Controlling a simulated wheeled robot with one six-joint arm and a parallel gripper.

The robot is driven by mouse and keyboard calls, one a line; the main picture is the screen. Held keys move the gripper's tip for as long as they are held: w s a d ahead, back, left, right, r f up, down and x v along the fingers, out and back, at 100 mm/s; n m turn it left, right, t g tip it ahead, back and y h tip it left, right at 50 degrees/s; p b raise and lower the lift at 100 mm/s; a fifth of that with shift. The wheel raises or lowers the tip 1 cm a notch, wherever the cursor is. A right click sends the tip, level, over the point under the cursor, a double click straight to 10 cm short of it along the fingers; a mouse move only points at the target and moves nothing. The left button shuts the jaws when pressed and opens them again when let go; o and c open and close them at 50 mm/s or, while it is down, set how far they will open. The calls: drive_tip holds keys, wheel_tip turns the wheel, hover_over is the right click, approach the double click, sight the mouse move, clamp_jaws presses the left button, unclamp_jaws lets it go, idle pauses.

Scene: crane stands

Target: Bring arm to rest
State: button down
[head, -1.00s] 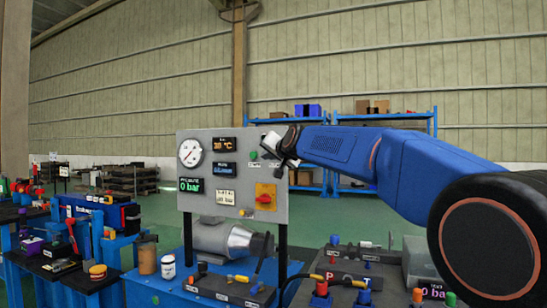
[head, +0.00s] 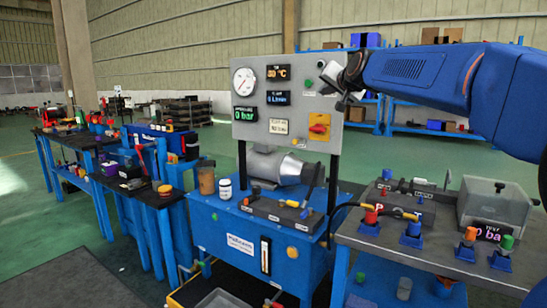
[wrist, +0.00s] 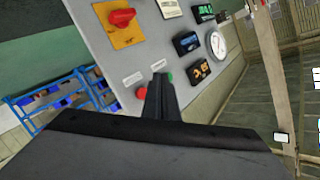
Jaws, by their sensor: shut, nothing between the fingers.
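My blue arm (head: 415,75) reaches in from the right in the head view. My gripper (head: 338,88) is at its end, in front of the right edge of the grey control panel (head: 262,138). In the wrist view my gripper (wrist: 159,80) is shut and empty, its dark fingers together. Whether the fingers touch the panel I cannot tell.
The panel stands over a blue hydraulic unit (head: 240,245) with a grey motor (head: 275,165). A bench with coloured fittings (head: 440,260) is at the right. Blue work tables (head: 125,190) stand at the left. Green floor (head: 25,215) is open at the far left.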

drive_tip(key=s+d+f+n+g+h, duration=0.1)
drive_tip(key=s+d+f+g, duration=0.1)
drive_tip(key=s+f, duration=1.2)
drive_tip(key=s+d+f+n+g+h, duration=0.1)
drive_tip(key=s+f+g, duration=0.4)
drive_tip(key=s+f, duration=1)
drive_tip(key=s+d+f+n+g, duration=0.3)
drive_tip(key=s+f, duration=1.2)
drive_tip(key=s, duration=0.7)
drive_tip(key=shift+s+d+f+g+h, duration=0.3)
drive_tip(key=shift+s+d+h, duration=0.1)
drive_tip(key=shift+d, duration=0.1)
drive_tip(key=shift+w+r, duration=0.1)
